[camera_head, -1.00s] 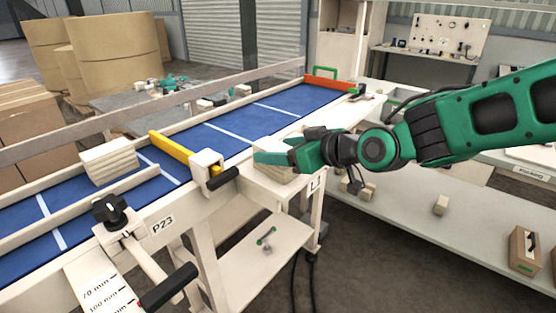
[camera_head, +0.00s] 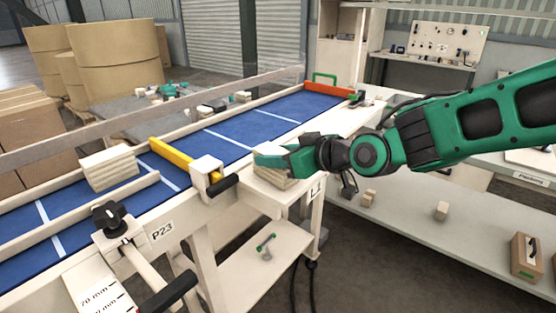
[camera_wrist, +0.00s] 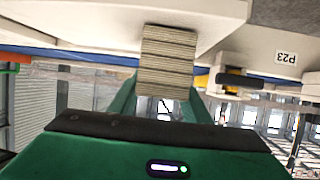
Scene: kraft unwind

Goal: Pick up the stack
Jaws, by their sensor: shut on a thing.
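A stack of thin beige layers (camera_head: 274,179) is at the white side ledge (camera_head: 243,190) by the conveyor, partly covered by my gripper. My gripper (camera_head: 268,160) is shut on this stack from the right. In the wrist view the layered stack (camera_wrist: 168,62) sits between my two green fingers (camera_wrist: 160,98). I cannot tell whether its underside touches the ledge. A second pale stack (camera_head: 108,168) lies on the blue conveyor (camera_head: 235,132) at the left, apart from my gripper.
A yellow bar (camera_head: 172,156) with a black-handled clamp (camera_head: 222,186) stands just left of my gripper. An orange end stop (camera_head: 328,90) closes the far conveyor end. A grey bench (camera_head: 410,222) with small blocks is at the right. A lower shelf (camera_head: 262,248) is below.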

